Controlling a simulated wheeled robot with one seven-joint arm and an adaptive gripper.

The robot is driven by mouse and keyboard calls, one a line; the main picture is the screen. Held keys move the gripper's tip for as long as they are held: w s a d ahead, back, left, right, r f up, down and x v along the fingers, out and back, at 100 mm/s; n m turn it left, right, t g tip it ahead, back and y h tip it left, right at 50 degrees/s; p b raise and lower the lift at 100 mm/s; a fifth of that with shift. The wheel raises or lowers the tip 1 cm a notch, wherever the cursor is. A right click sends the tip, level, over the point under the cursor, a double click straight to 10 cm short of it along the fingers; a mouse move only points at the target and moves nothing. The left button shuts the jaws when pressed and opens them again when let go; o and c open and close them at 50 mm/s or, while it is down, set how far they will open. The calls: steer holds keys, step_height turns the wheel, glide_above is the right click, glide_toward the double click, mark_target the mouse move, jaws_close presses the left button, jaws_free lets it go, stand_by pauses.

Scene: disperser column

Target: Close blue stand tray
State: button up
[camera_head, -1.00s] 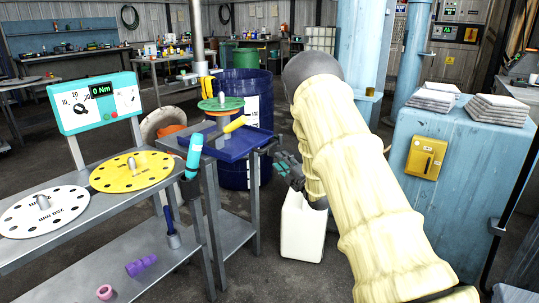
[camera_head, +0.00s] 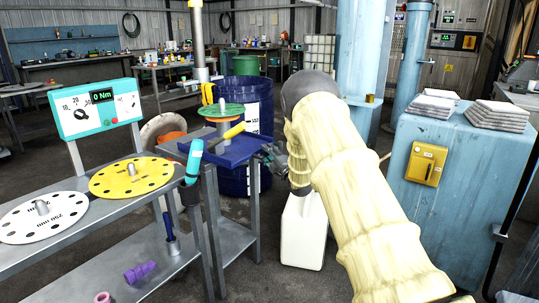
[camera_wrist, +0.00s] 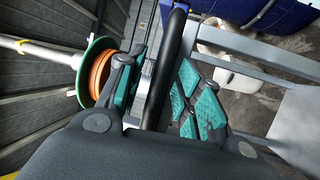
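The blue stand tray (camera_head: 208,157) is on a grey metal stand, left of my arm. A post with a green disc (camera_head: 222,110) rises over it, and a yellow-handled tool lies across it. My gripper (camera_head: 272,156) is at the tray's right end, partly hidden by my arm. In the wrist view, my gripper (camera_wrist: 160,98) has its teal-padded fingers apart, with a dark curved bar (camera_wrist: 171,55) between them. The bar looks like a handle; whether the pads touch it I cannot tell. The green disc and an orange ring show at left.
A workbench with a yellow disc (camera_head: 130,178) and a white disc (camera_head: 43,217) stands at left. A blue drum (camera_head: 262,125) is behind the stand. A white canister (camera_head: 303,235) stands on the floor under my arm. A blue cabinet (camera_head: 455,190) is at right.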

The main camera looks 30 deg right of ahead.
jaws_close()
stand_by(0.3)
